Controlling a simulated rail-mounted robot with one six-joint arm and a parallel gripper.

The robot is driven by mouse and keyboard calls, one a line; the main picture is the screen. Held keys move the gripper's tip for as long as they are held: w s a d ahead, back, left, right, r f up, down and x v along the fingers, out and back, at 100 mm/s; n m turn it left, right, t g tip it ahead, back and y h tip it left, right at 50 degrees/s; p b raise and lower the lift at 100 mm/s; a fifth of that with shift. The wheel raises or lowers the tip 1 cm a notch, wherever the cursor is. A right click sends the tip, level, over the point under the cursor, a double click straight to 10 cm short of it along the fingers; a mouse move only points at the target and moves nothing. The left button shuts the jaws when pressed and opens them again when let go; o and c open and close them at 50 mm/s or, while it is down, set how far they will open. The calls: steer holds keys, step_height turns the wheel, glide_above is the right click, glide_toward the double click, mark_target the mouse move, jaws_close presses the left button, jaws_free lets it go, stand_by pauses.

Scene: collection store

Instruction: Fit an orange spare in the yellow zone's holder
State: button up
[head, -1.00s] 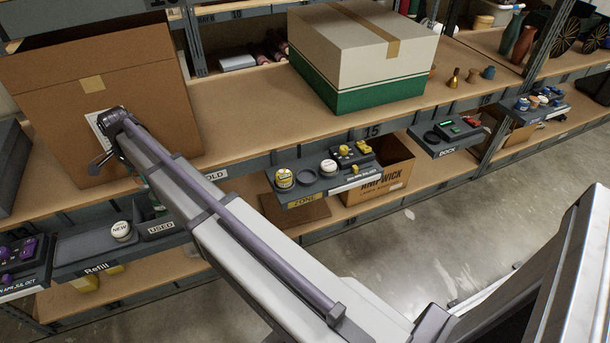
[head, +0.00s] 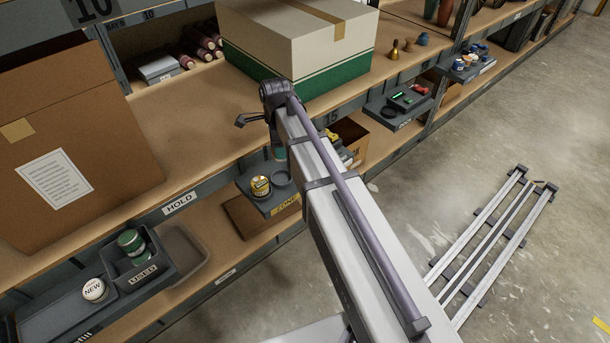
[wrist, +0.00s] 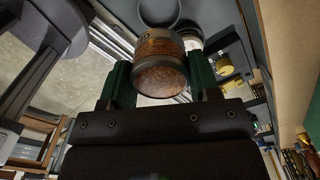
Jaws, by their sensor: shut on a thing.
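My gripper (wrist: 160,85) is shut on a cylinder with a rusty orange-brown end (wrist: 160,80), held between its green fingers in the wrist view. In the head view my arm reaches over the shelf edge, and its wrist covers most of the gripper. The yellow-labelled ZONE tray (head: 286,205) sits on the lower shelf just below the wrist. On it stand a yellow-banded jar (head: 260,186) and, beside it, an empty dark ring holder (head: 280,177). A ring (wrist: 158,12) also shows beyond the held cylinder in the wrist view; the two look apart.
A white-and-green box (head: 298,50) stands on the upper shelf behind my wrist. A USED bin (head: 160,270) with green-labelled jars and a white NEW jar (head: 94,290) are at lower left. A dark tray (head: 395,112) is to the right. A large cardboard box (head: 70,140) stands left.

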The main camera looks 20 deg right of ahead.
steer(key=shift+a, duration=0.15)
step_height(320, 180, down, 11)
steer(key=b, duration=1)
steer(key=shift+r+b, duration=0.1)
steer(key=shift+b, duration=0.3)
steer(key=o, duration=1)
steer(key=shift+r, duration=0.1)
steer(key=shift+c, duration=0.2)
step_height(320, 180, up, 13)
steer(key=p, duration=1.3)
steer(key=shift+s+f, duration=0.15)
steer(key=shift+f, duration=0.05)
steer(key=s+n, duration=1.7)
steer(key=n, duration=0.3)
